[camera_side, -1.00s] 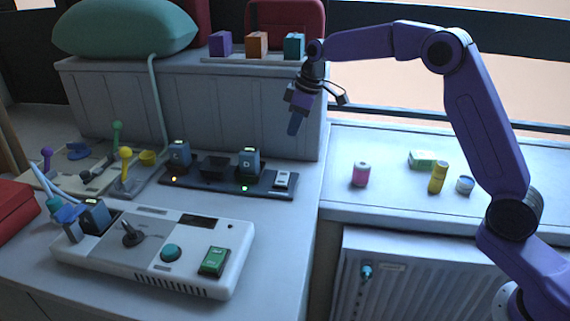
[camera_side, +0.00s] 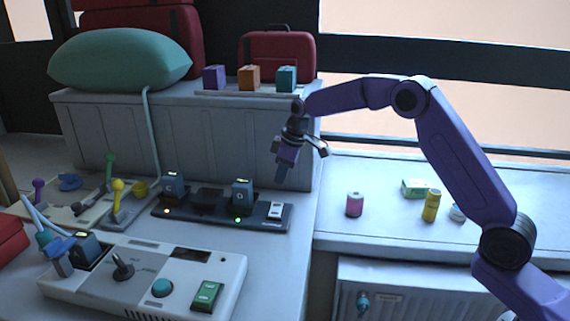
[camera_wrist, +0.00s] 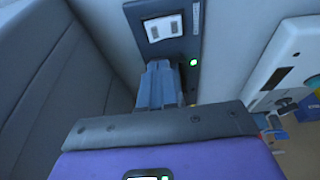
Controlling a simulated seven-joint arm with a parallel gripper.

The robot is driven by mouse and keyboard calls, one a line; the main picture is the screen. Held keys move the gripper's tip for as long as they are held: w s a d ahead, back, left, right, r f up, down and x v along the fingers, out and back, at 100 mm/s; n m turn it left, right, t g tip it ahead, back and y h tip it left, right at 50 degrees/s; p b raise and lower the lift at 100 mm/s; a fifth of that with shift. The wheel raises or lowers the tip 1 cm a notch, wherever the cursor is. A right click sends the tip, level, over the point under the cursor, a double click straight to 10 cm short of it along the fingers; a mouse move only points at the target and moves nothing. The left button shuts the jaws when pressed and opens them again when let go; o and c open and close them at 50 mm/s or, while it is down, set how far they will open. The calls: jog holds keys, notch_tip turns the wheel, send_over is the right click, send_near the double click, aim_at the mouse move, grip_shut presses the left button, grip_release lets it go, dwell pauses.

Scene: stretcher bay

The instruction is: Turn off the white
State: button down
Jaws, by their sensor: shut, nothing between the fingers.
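The white rocker switch (camera_side: 276,211) sits at the right end of a dark charger strip (camera_side: 259,224). It also shows in the wrist view (camera_wrist: 163,27), past my fingers. My gripper (camera_side: 282,172) is shut and empty, pointing down above the switch end of the strip and apart from it. In the wrist view my closed fingers (camera_wrist: 160,85) are blue-grey. A green light (camera_side: 238,219) and an orange light (camera_side: 166,211) glow on the strip. I cannot tell which way the rocker is tipped.
Two dark blue blocks, left (camera_side: 173,186) and right (camera_side: 242,193), stand upright on the strip. A white control box (camera_side: 205,262) with a lever, teal knob and green rocker lies in front.

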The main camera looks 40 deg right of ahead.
aim_at(276, 204)
jog(key=x, duration=0.2)
jog(key=d+x, duration=0.1)
jog(key=x, duration=0.4)
jog(key=shift+s+f, duration=0.15)
jog(key=shift+f, duration=0.3)
jog(key=shift+w+d+f+g+y, duration=0.25)
jog(key=shift+f+g+y, duration=0.15)
jog(key=shift+f, duration=0.1)
jog(key=shift+s+a, duration=0.1)
jog(key=shift+s+a+r, duration=0.25)
jog(key=shift+s+a, duration=0.2)
jog(key=shift+s, duration=0.05)
jog(key=shift+w+r, duration=0.1)
jog(key=shift+r, duration=0.35)
jog(key=w+d+v, duration=0.1)
jog(key=w+v, duration=0.1)
jog(key=v, duration=1)
jog(key=shift+d+r, duration=0.15)
jog(key=shift+r, duration=0.25)
